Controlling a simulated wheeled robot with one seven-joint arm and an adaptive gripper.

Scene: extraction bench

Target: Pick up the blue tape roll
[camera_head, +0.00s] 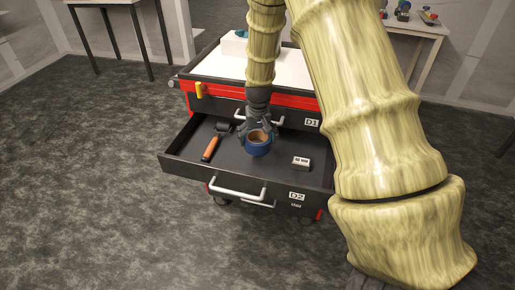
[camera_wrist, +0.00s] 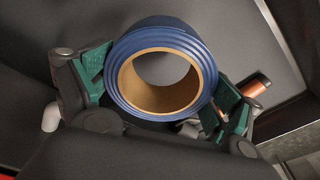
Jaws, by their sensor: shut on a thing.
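The blue tape roll (camera_head: 259,147) has a tan core and is at my gripper in the open lower drawer, labelled D2 (camera_head: 180,160). In the wrist view the tape roll (camera_wrist: 197,45) sits between the two green-padded fingers of my gripper (camera_wrist: 160,88), one on each side. My gripper (camera_head: 256,132) is shut on the roll. Whether the roll touches the drawer floor cannot be told.
An orange-handled tool (camera_head: 211,147) lies left of the roll in the drawer. The upper drawer, D1 (camera_head: 312,123), is closed above. The cart top (camera_head: 215,68) is white with a red edge.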

